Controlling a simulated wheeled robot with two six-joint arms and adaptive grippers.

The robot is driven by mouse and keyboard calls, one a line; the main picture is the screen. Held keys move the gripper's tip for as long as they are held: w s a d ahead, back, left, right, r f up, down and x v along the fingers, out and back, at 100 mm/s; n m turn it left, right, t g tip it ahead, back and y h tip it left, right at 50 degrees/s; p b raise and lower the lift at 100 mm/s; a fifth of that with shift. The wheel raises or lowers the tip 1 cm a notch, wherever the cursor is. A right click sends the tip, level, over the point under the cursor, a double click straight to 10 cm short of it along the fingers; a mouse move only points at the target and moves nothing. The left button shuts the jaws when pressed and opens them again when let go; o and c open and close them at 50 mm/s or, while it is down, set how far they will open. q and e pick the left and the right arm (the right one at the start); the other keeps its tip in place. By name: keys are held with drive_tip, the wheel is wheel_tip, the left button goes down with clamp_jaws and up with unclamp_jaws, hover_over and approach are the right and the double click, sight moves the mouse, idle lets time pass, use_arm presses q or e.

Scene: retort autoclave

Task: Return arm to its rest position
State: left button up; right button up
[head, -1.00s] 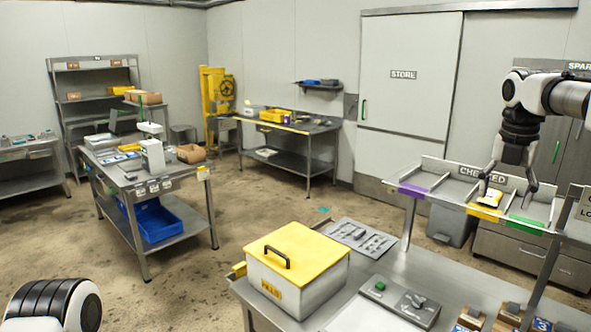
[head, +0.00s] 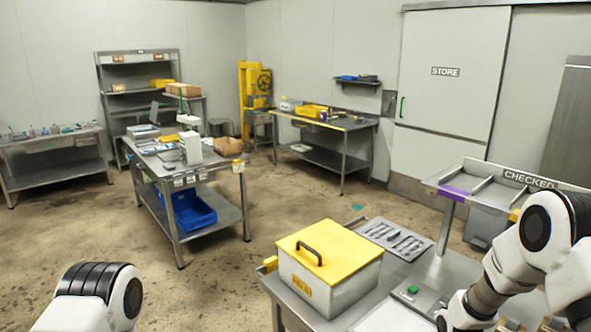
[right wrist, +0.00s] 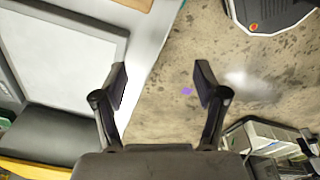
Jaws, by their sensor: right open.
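My right arm shows at the lower right of the head view, folded in front of the workbench (head: 350,318); its gripper is out of that view. In the right wrist view my right gripper (right wrist: 162,88) is open, with nothing between its fingers. Speckled floor (right wrist: 185,55) and a pale surface edge show beyond them. My left arm shows only as a rounded link at the lower left of the head view; its gripper is not in view.
A white box with a yellow lid (head: 328,249) stands on the workbench beside a grey tray (head: 396,238). The CHECKED rack (head: 484,190) stands behind my right arm. A table with a blue bin (head: 190,212) stands left of centre, with open floor around it.

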drive_tip(key=s+a+f+m, duration=0.2)
drive_tip(key=s+f+m, duration=0.15)
drive_tip(key=s, duration=0.65)
drive_tip(key=s+a+f+m, duration=0.25)
drive_tip(key=s+m, duration=0.25)
drive_tip(key=s, duration=0.4)
drive_tip(key=s+a+f+m, duration=0.1)
drive_tip(key=s+f+m, duration=0.3)
drive_tip(key=s, duration=0.6)
wheel_tip(320, 180, down, 12)
drive_tip(key=w+b, duration=0.1)
drive_tip(key=b, duration=1.1)
drive_tip(key=shift+w+g+h+b, duration=0.15)
drive_tip(key=shift+g+h+b, duration=0.15)
drive_tip(key=shift+b, duration=0.05)
drive_tip(key=shift+m, duration=0.25)
